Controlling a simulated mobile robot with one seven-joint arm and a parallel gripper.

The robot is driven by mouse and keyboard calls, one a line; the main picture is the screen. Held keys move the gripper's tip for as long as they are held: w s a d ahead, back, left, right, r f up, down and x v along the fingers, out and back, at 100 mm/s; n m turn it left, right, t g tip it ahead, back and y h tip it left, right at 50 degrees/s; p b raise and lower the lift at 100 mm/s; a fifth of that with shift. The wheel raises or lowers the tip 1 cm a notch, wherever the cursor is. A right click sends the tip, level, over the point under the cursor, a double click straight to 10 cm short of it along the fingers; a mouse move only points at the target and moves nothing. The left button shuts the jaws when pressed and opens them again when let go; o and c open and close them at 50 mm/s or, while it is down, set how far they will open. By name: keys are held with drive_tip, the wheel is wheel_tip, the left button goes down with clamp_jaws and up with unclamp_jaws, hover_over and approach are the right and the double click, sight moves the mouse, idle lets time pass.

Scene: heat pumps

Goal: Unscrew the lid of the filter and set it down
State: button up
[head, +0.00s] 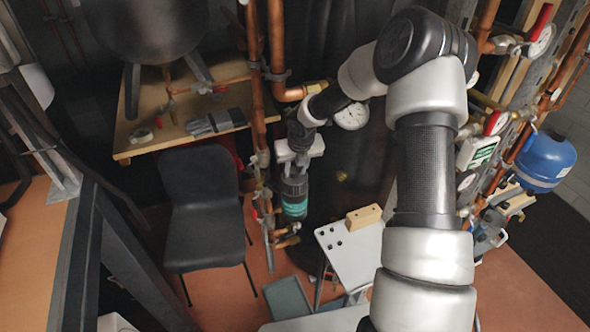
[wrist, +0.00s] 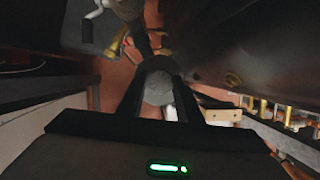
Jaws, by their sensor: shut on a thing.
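The filter (head: 294,208) has a teal, see-through bowl and hangs upright beside the copper pipes in the head view. Its dark lid (head: 292,185) is at the top, directly below my gripper (head: 293,167), which points down at it. In the wrist view the lid (wrist: 158,88) shows as a grey round top between the two dark fingers of my gripper (wrist: 158,100). My gripper is shut on the lid, one finger on each side. I cannot tell whether the lid is loose from the bowl. The lid's lower edge and thread are hidden.
Vertical copper pipes (head: 257,95) with valves stand close left of the filter. A small white table (head: 350,258) with a wooden block (head: 364,217) stands to the right. A black chair (head: 203,205) and a wooden workbench (head: 140,147) with tools are to the left.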

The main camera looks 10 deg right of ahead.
sight(295, 171)
drive_tip(key=shift+d+r, duration=0.1)
drive_tip(key=shift+r, duration=0.4)
drive_tip(key=shift+w+r, duration=0.1)
drive_tip(key=shift+r, duration=0.1)
drive_tip(key=shift+r, duration=2.2)
